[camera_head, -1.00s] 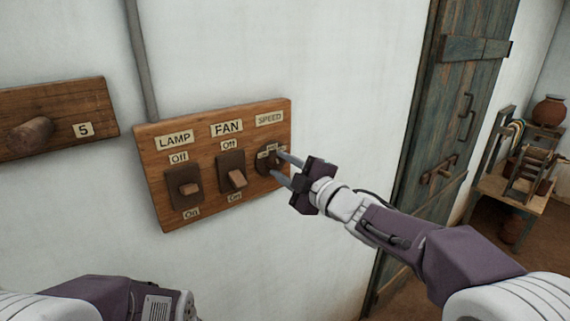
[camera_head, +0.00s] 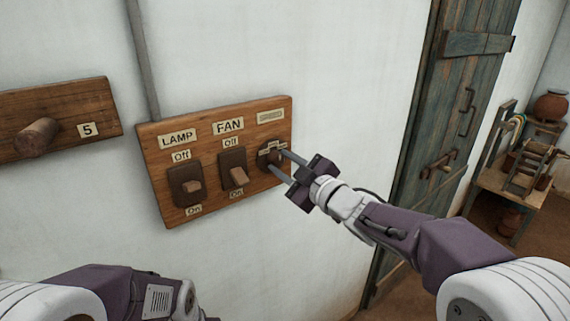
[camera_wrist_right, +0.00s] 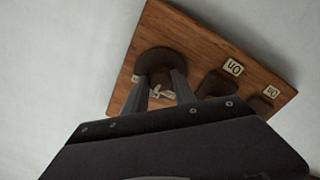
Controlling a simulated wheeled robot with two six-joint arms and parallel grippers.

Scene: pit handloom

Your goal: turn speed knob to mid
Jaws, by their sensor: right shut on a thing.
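The speed knob (camera_head: 271,156) is a dark round knob at the right end of a wooden switch board (camera_head: 217,207) on the white wall, under a small label (camera_head: 270,116). My right gripper (camera_head: 274,163) is shut on the knob, a finger on either side. In the right wrist view the fingers (camera_wrist_right: 162,97) reach up to the dark knob (camera_wrist_right: 155,58), with a pale label partly hidden between them. The knob's exact setting cannot be read. My left arm (camera_head: 130,295) shows at the lower left; its gripper is out of view.
A lamp switch (camera_head: 186,187) and a fan switch (camera_head: 235,170) sit left of the knob on the same board. A wooden board with a peg (camera_head: 38,138) is at far left. A plank door (camera_head: 440,110) and a small table (camera_head: 515,190) are at right.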

